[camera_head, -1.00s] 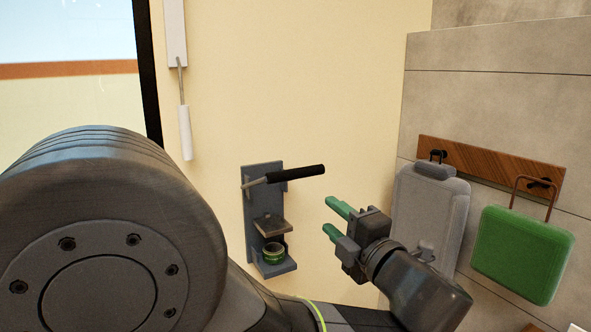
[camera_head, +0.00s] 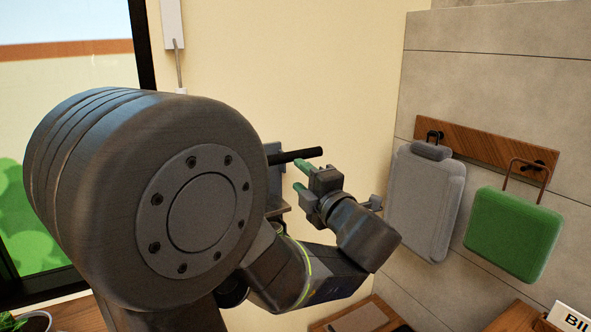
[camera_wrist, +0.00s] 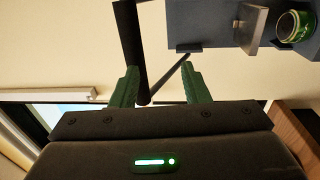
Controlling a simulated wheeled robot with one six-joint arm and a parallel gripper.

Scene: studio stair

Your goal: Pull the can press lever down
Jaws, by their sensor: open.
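The can press lever has a black handle (camera_head: 300,155) that sticks out to the right from the grey wall-mounted press (camera_head: 274,178). In the wrist view the handle (camera_wrist: 130,40) lies close to the inner side of the left finger, its lower end showing between the fingers. Whether it touches is unclear. The grey press (camera_wrist: 208,22) and a green can (camera_wrist: 297,25) in it show at the upper right. My gripper (camera_head: 300,176) is open at the handle's free end. My arm hides most of the press in the head view.
A grey case (camera_head: 425,200) and a green case (camera_head: 512,235) hang from a wooden rack (camera_head: 485,150) right of my gripper. A window is at the left. A white fixture (camera_head: 172,22) hangs on the wall above. Wooden surfaces are below.

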